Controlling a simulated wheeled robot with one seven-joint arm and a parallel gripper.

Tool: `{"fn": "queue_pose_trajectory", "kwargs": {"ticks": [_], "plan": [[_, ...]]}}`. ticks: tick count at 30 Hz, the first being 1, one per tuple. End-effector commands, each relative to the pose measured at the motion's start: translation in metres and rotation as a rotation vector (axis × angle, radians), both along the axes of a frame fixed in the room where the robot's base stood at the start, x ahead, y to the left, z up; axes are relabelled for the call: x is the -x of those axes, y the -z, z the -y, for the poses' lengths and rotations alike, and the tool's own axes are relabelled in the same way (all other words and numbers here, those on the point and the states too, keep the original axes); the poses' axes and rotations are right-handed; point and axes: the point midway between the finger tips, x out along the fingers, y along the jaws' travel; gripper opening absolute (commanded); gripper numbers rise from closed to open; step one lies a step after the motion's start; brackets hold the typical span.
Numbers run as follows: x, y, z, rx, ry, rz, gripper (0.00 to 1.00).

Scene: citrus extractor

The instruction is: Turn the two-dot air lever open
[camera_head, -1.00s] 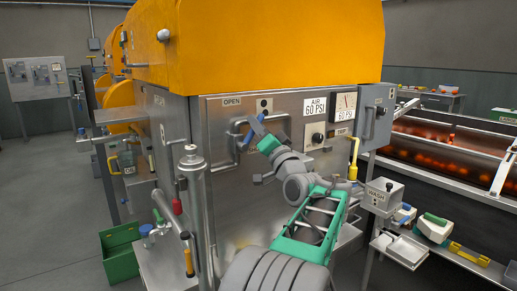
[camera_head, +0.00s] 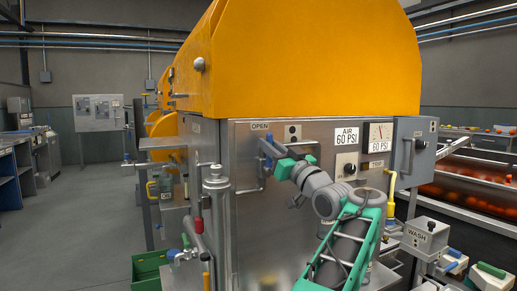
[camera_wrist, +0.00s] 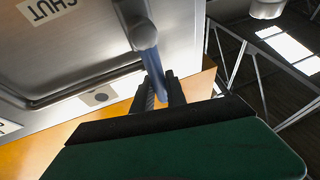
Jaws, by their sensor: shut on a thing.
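The air lever has a blue handle (camera_head: 266,149) on the steel front panel, just below the OPEN label (camera_head: 260,126) and left of the small plate with two dots (camera_head: 293,133). My gripper (camera_head: 275,158) is at the lever, its green body to the right of the handle. In the wrist view the blue handle (camera_wrist: 149,68) runs down between my two dark fingers (camera_wrist: 162,93), which are shut on it. A SHUT label (camera_wrist: 45,8) shows on the panel there. The lever's pivot is mostly hidden in the head view.
A yellow handle (camera_head: 391,185) and grey box (camera_head: 414,146) stand farther right. A steel post (camera_head: 216,200) rises at the panel's left.

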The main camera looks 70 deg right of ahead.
Motion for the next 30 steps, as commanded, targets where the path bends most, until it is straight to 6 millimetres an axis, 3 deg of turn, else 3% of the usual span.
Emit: {"fn": "queue_pose_trajectory", "kwargs": {"ticks": [13,14,21,30], "plan": [[0.0020,0.0002,0.0005,0.009,0.005,-0.010,0.00],[0.0019,0.0003,0.0004,0.010,0.004,-0.010,0.18],[0.0018,0.0001,0.0005,0.009,0.005,-0.009,0.37],[0.0048,0.0012,-0.0005,0.009,0.006,-0.008,0.39]]}}
